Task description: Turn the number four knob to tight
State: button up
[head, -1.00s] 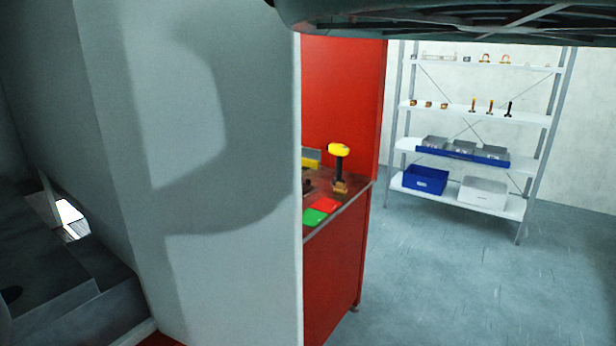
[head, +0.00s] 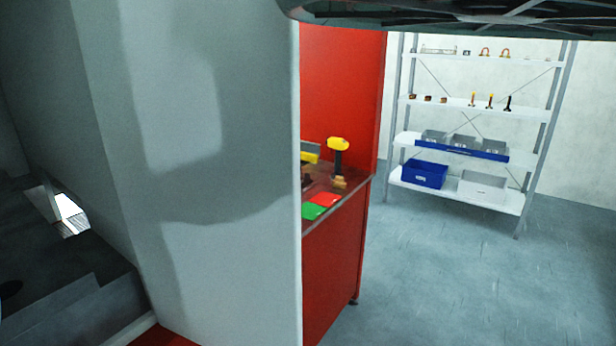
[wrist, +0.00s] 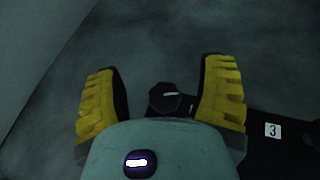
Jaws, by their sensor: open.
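In the wrist view my gripper (wrist: 160,68) is open, with its two yellow ridged fingers spread wide apart. I see no contact. I see no label with a four, and I cannot tell which number this knob bears. No knob shows in the head view.
In the head view a large pale upright surface (head: 225,250) fills the left and middle. Behind it stands a red bench (head: 335,270) with a yellow-headed hammer (head: 338,144) upright on it. A metal shelf (head: 465,195) stands at the back right. Grey floor (head: 430,270) is clear before it.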

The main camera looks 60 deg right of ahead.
notch_tip(320, 180, up, 7)
jog(key=shift+a, duration=0.1)
jog(key=shift+o, duration=0.3)
